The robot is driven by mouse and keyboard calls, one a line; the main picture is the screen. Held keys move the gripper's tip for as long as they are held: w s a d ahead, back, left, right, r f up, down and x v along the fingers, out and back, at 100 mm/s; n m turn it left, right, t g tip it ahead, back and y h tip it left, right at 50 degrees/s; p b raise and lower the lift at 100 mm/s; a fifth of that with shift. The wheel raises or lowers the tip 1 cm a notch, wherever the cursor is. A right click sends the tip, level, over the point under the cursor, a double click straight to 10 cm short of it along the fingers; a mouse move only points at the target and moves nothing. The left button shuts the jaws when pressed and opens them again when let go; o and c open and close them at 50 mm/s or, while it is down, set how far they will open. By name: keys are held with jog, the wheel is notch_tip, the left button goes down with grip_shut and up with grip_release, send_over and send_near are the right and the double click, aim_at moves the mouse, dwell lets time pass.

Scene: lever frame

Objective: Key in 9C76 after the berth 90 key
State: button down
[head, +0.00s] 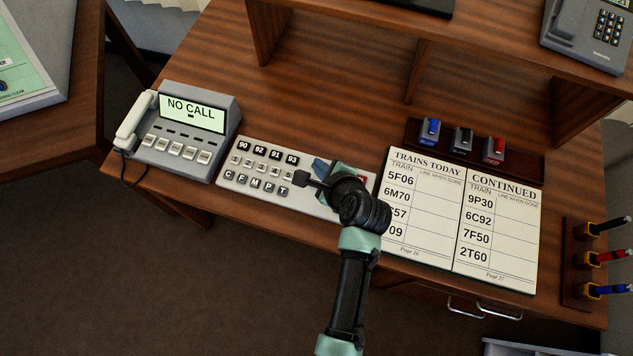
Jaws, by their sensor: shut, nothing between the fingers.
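The pale keypad panel (228,176) lies on the desk in the head view. Its top row has dark keys, with the 90 key (243,145) at the left end. Below it are a row of pale number keys (248,161) and a row of letter keys starting with C (229,173). My gripper (302,178) is shut and empty, over the right part of the panel. It hides some keys at the right ends of the rows. I cannot tell whether its tip touches a key. A blue patch and a red patch show beside it.
A grey telephone unit (222,143) reading NO CALL stands left of the panel. An open train register (500,262) lies to the right. Blue, black and red stamps sit in a tray (531,165) behind it. Pens stand in a rack (572,262) at the far right.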

notch_tip(320, 180, down, 7)
jog(key=b, duration=0.6)
jog(key=shift+f, duration=0.3)
dwell(1.4)
jog(key=shift+f, duration=0.45)
jog(key=shift+f+b, duration=0.3)
jog(key=shift+f, duration=0.05)
dwell(0.5)
jog(key=shift+r, duration=0.1)
jog(key=shift+r+p, duration=0.75)
jog(key=shift+p, duration=0.3)
